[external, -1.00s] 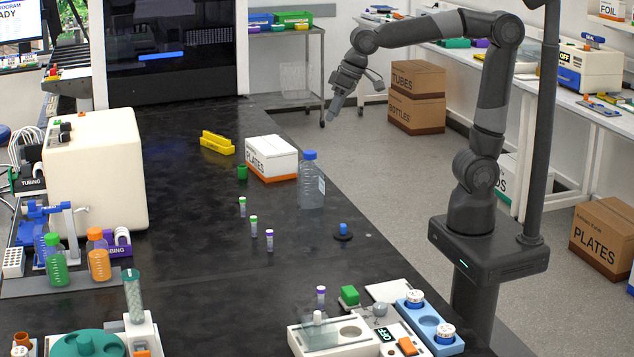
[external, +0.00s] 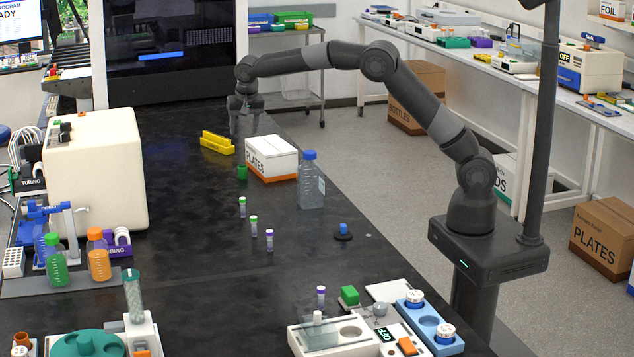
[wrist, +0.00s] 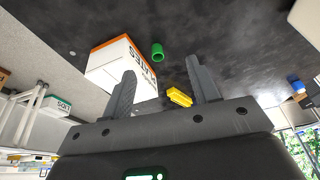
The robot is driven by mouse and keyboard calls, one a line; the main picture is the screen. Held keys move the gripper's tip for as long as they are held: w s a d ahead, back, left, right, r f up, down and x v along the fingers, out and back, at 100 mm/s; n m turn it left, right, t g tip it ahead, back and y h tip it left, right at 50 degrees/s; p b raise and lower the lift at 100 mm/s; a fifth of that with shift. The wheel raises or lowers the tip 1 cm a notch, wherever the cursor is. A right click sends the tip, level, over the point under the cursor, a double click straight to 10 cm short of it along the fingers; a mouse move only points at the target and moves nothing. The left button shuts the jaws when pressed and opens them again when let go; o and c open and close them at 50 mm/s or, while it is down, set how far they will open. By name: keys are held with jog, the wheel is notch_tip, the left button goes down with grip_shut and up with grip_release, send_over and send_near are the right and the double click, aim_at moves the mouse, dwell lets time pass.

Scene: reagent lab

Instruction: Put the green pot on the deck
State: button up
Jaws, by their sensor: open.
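The green pot (external: 241,172) is a small green cup standing on the black bench, left of the white PLATES box (external: 272,158). It also shows in the wrist view (wrist: 157,52), beyond and between my fingertips, next to the box. My gripper (external: 245,128) is open and empty, pointing down above the far part of the bench, behind the box and the yellow rack. The fingers are clear of the pot. I cannot tell for certain which surface is the deck; a large black machine (external: 180,85) stands at the far end of the bench.
A yellow rack (external: 217,143) lies left of the box. A clear blue-capped bottle (external: 311,185) stands to its right. Several small capped tubes stand nearer, with a blue-knobbed item (external: 343,231). A cream instrument (external: 95,170) is at left. The bench middle is mostly clear.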

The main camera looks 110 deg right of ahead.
jog(key=d+f+m+g, duration=0.2)
jog(key=d+f+m, duration=0.1)
jog(key=d+f, duration=0.8)
send_over(243, 177)
jog(key=f, duration=0.3)
jog(key=w+f, duration=0.1)
jog(key=f, duration=0.1)
jog(key=shift+a, duration=0.4)
jog(key=x, duration=0.5)
jog(key=shift+s+d+r, duration=0.15)
jog(key=shift+s+d, duration=0.15)
jog(key=shift+c, duration=0.2)
